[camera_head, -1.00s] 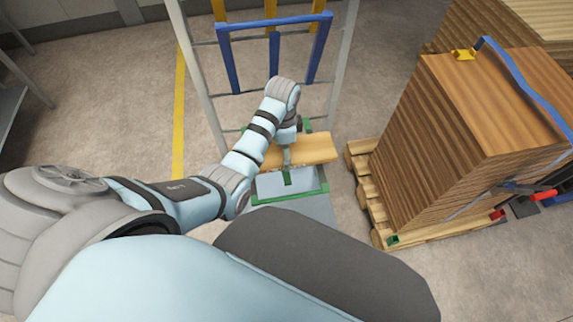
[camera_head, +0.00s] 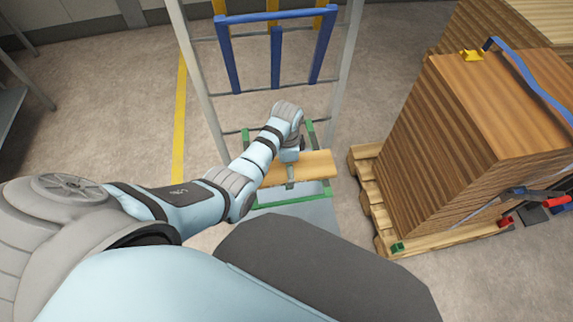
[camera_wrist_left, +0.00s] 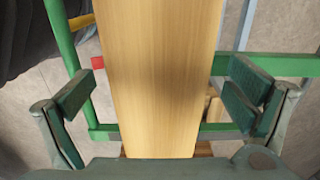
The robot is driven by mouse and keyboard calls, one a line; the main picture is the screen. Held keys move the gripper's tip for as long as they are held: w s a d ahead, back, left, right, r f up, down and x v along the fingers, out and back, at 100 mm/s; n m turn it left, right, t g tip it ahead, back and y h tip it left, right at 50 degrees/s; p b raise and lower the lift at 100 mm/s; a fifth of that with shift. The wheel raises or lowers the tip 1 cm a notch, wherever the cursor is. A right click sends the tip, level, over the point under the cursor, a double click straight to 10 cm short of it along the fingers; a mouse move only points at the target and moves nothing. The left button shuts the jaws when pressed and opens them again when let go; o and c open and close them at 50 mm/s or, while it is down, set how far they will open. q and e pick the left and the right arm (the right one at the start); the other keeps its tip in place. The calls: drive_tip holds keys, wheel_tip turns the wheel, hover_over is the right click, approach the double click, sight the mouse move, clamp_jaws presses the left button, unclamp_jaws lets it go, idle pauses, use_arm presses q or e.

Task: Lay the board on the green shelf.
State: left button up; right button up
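The light wooden board (camera_head: 315,164) lies over the green shelf (camera_head: 292,200), which is an open frame of green bars. In the left wrist view the board (camera_wrist_left: 158,75) runs lengthwise through the middle and hides parts of the green bars (camera_wrist_left: 105,132) behind it. I cannot tell if it fully rests on them. My left gripper (camera_wrist_left: 165,92) is open, with one finger on each side of the board and a visible gap at both edges. In the head view this gripper (camera_head: 290,176) is over the board, partly hidden by its wrist. My right gripper is not in view.
A strapped stack of wooden boards (camera_head: 475,140) stands on a pallet (camera_head: 372,205) to the right. A grey rack with blue bars (camera_head: 275,55) rises behind the shelf. A yellow floor line (camera_head: 180,120) and bare floor lie to the left.

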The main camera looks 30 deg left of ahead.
use_arm(q)
drive_tip(key=shift+r, duration=0.15)
wheel_tip(320, 180, up, 12)
drive_tip(key=p, duration=0.5)
